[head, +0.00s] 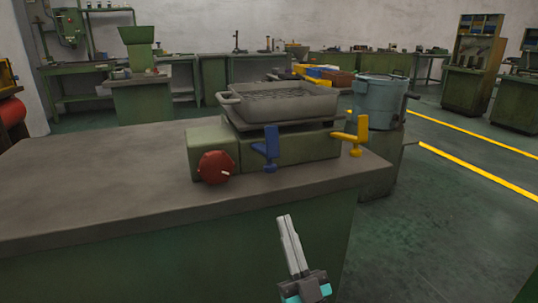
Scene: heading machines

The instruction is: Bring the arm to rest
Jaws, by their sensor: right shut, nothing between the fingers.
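My right gripper (288,236) is in the lower middle of the head view, in front of the green workbench's front face. Its fingers point up and are shut together with nothing between them. It is apart from the bench and the machine on it. My left gripper is not in view.
A grey-topped green bench (110,190) carries a green machine (300,148) with a red knob (216,167), a blue lever (270,147), a yellow lever (352,135) and a grey tray (285,102). A bucket (380,101) stands behind. Floor is clear at right.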

